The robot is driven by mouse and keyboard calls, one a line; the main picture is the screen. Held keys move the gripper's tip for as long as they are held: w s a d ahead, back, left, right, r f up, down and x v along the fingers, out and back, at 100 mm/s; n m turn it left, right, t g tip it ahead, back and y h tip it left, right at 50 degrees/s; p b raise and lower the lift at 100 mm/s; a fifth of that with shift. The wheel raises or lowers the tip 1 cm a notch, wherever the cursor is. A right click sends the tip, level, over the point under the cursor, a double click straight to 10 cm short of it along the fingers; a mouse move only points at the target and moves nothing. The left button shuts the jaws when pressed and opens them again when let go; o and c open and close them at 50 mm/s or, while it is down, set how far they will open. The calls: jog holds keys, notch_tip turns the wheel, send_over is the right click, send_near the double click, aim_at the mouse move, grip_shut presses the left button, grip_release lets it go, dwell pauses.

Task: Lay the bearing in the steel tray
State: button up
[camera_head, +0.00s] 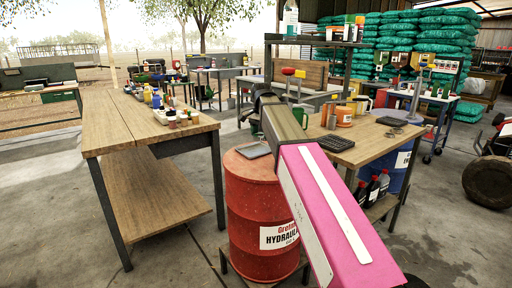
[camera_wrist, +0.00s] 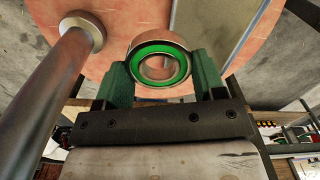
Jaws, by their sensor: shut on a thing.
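The bearing (camera_wrist: 160,52), a metal ring with a green seal, is in the wrist view between the green fingers of my gripper (camera_wrist: 160,70). My gripper is shut on it, with a finger at each side, and its open face shows to the camera. The steel tray (camera_head: 256,150) is a flat grey tray on top of the red drum (camera_head: 262,205). In the wrist view part of the tray (camera_wrist: 212,35) shows at the upper right, beyond and to the right of the bearing. In the head view my arm hides part of the drum top, and I cannot make out the bearing.
A metal pipe (camera_wrist: 50,85) runs along the left of the wrist view. A wooden workbench (camera_head: 110,118) with jars and bottles stands left of the drum. Another wooden table (camera_head: 372,145) with a shelf stands to the right, holding tools and orange containers.

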send_over(256, 150)
notch_tip(256, 150, down, 5)
jog(key=shift+f, duration=2.1)
jog(key=o, duration=1.1)
jog(key=shift+f, duration=0.15)
notch_tip(256, 150, up, 12)
jog(key=shift+r, duration=0.15)
